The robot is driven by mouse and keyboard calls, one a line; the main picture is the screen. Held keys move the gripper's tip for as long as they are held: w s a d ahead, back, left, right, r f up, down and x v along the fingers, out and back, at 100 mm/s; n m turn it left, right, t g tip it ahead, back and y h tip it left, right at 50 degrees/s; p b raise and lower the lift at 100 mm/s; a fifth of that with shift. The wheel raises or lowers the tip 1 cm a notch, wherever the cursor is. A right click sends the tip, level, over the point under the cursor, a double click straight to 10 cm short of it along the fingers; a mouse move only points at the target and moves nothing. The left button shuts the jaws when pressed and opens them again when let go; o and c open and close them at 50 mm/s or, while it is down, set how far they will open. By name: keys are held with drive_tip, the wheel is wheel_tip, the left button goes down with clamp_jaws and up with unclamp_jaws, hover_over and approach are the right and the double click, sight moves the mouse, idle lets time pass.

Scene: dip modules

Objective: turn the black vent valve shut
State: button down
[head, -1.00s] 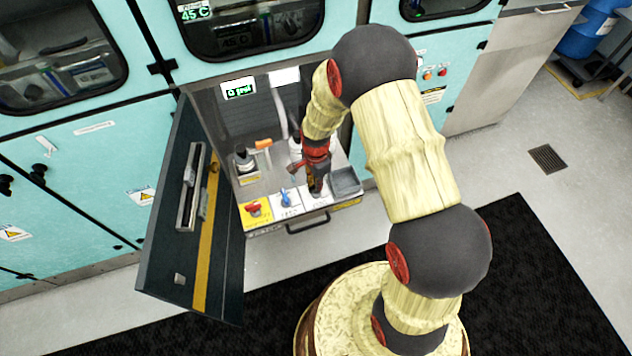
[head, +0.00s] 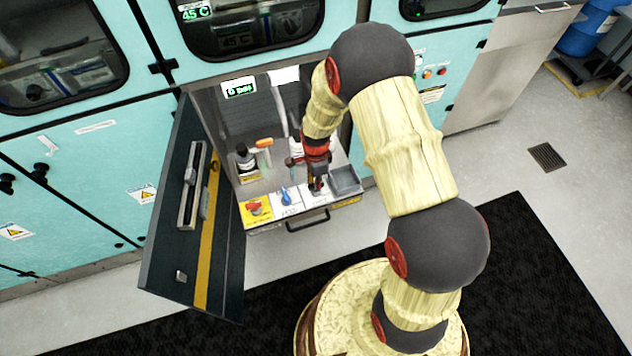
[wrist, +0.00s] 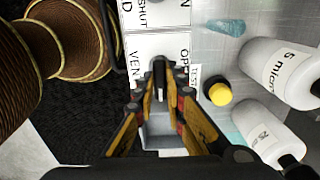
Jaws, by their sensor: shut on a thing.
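The black vent valve (wrist: 159,68) shows in the wrist view as a dark upright handle between my fingertips, over a white label plate (wrist: 150,45) reading VENT, with part of OPEN and SHUT visible. My gripper (wrist: 160,85) is shut on this handle. In the head view my gripper (head: 317,184) reaches down to the right end of the valve row and mostly hides the black valve. The handle's exact angle against the label is hard to tell.
A red valve (head: 255,208) on a yellow plate and a blue valve (head: 286,196) stand to the left. A grey tray (head: 345,181) is close on the right. Bottles (head: 245,160) stand behind. An open dark door (head: 190,220) bounds the left side. The display (head: 239,88) reads 0 psi.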

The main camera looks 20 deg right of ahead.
drive_tip(key=c, duration=1.8)
unclamp_jaws()
drive_tip(key=shift+c, duration=0.2)
wheel_tip(320, 180, up, 12)
